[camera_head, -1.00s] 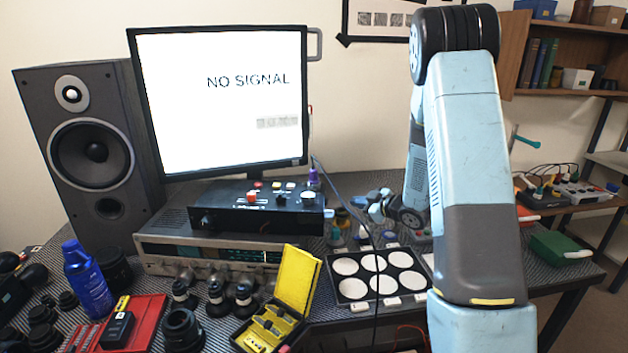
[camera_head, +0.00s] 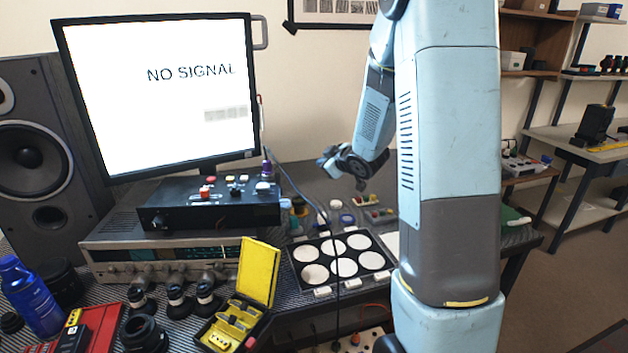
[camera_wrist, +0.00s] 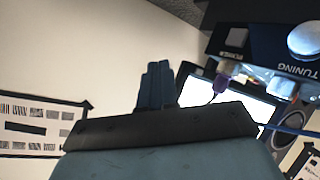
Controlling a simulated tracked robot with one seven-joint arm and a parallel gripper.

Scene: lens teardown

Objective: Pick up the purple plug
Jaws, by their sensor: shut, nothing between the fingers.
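The purple plug (camera_head: 267,170) stands at the right end of the black control box (camera_head: 212,207), in front of the monitor's lower right corner. It also shows in the wrist view as a purple plug (camera_wrist: 221,82) with a thin cable, close to the box's edge. My gripper (camera_head: 326,160) is to the right of the plug in the head view, raised above the bench and apart from it. In the wrist view my gripper's blue fingers (camera_wrist: 156,84) are together and empty, with the plug to their right.
The monitor (camera_head: 160,95) stands behind the control box. A black tray with white discs (camera_head: 326,238) and an open yellow case (camera_head: 258,272) lie in front. A dark cable hangs past the tray. Small colored items (camera_head: 378,213) sit below my gripper.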

